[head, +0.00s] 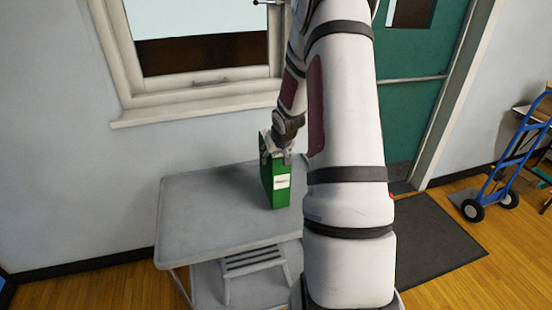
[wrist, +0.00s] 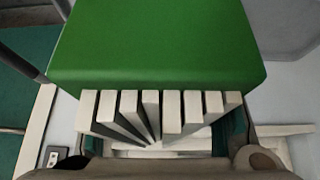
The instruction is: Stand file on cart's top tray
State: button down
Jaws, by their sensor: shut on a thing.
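The green file (head: 281,190) is upright over the cart's grey top tray (head: 205,215), with a white label on its narrow face. Its lower end appears at the tray surface; I cannot tell whether it touches or hangs just above. My gripper (head: 276,155) is shut on the file's upper part from above. In the wrist view the file's green side (wrist: 160,45) fills the upper middle, with several pale strips below it. My arm hides the right part of the tray in the head view.
A grey step stool (head: 255,262) sits below the tray on the cart's lower level. The tray's left part is clear. A wall with a window (head: 200,100) stands behind the cart. A green door (head: 415,100), dark mat (head: 430,240) and blue hand truck (head: 497,180) are right.

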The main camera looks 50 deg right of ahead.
jog(key=shift+d+x, duration=0.2)
jog(key=shift+x, duration=0.95)
jog(key=shift+d+x, duration=0.2)
jog(key=shift+x, duration=0.9)
jog(key=shift+s, duration=0.1)
jog(key=c, duration=0.6)
grip_release()
jog(key=shift+f, duration=0.1)
